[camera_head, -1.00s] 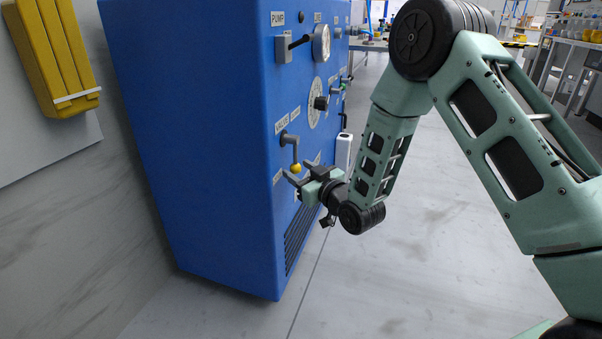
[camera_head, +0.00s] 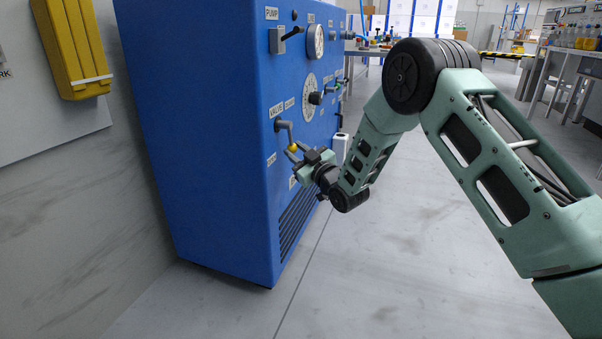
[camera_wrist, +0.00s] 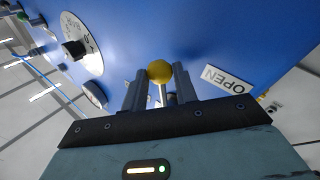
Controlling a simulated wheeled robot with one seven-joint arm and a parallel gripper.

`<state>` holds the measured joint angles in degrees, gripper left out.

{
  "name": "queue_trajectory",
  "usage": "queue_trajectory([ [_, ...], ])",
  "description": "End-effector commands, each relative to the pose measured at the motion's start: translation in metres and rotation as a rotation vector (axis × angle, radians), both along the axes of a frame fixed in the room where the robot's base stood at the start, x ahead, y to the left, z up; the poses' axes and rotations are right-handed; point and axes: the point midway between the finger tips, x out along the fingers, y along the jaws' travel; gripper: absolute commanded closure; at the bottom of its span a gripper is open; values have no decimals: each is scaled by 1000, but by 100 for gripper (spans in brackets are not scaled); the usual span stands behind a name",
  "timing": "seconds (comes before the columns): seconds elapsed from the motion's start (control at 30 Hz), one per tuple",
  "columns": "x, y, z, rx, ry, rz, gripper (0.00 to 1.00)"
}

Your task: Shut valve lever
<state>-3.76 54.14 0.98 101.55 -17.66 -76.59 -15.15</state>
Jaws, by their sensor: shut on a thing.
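The valve lever (camera_head: 285,133) is a grey crank with a yellow ball at its end, on the front of the blue cabinet (camera_head: 205,150) under a VALVE label. Its arm hangs downward. My gripper (camera_head: 296,151) is at the yellow ball. In the wrist view the yellow ball (camera_wrist: 159,71) sits between the two grey fingertips (camera_wrist: 158,78), which are shut on it. An OPEN label (camera_wrist: 228,80) shows to the right of the fingers in that view. The lever's pivot is hidden there.
Above the lever are a PUMP switch (camera_head: 278,40), a round gauge (camera_head: 315,41) and a dial with a black knob (camera_head: 314,98). A yellow wall box (camera_head: 75,48) hangs at the left. The floor (camera_head: 400,270) in front is clear.

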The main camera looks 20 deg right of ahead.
Motion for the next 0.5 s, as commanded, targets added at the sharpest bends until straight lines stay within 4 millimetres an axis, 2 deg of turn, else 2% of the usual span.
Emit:
queue_trajectory([
  [0.03,9,-2,-7,-29,-40,1,100],
  [0.13,21,-5,-4,-85,-118,1,100],
  [0.5,42,-19,9,-292,-402,2,100],
])
